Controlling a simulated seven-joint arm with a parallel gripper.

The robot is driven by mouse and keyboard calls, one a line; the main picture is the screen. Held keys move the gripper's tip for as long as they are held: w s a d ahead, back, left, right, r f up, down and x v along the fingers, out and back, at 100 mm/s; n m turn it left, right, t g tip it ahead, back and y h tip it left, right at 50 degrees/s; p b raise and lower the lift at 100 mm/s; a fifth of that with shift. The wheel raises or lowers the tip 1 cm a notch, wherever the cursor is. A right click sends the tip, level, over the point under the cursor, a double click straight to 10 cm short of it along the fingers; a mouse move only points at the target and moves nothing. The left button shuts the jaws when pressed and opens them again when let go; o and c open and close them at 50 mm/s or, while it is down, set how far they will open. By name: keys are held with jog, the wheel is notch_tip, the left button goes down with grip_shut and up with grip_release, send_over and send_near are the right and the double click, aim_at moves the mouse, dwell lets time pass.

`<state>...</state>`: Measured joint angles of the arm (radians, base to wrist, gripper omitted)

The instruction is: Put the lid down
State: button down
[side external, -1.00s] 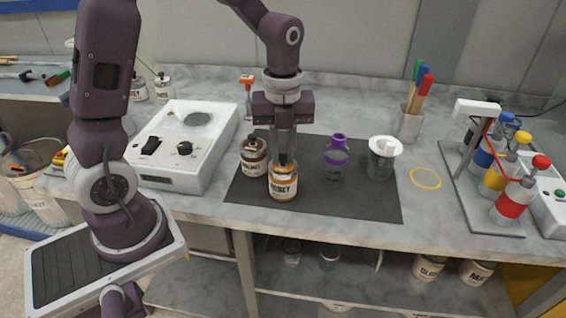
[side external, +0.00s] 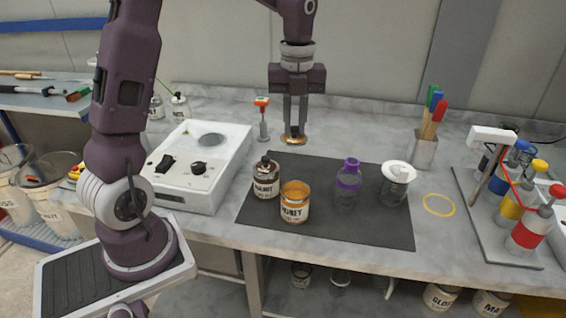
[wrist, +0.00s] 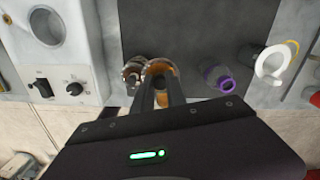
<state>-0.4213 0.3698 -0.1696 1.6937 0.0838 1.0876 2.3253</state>
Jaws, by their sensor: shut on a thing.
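My gripper (side external: 294,130) is shut on a copper-coloured lid (side external: 294,140) and holds it in the air above the back edge of the dark mat (side external: 340,225). In the wrist view a round copper shape (wrist: 160,67) shows at the fingertips, partly hidden by the fingers. The honey jar (side external: 295,209) stands upright and uncovered on the mat, its orange inside showing at the top. It is in front of and below my gripper.
The walnut jar (side external: 266,179) stands close to the honey jar. A purple-necked bottle (side external: 348,186) and a jar with a white funnel (side external: 396,183) stand on the mat's right. A white hotplate-like device (side external: 196,165) is on the left. The mat's front is clear.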

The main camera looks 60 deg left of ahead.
jog(key=w+a+f, duration=0.3)
jog(key=a+f, duration=0.2)
jog(key=a, duration=0.6)
jog(key=shift+n, duration=0.3)
notch_tip(320, 180, down, 10)
jog(key=shift+s+a, duration=0.15)
jog(key=shift+f, duration=0.1)
jog(key=c, duration=1.3)
grip_release()
jog(key=shift+c, duration=0.2)
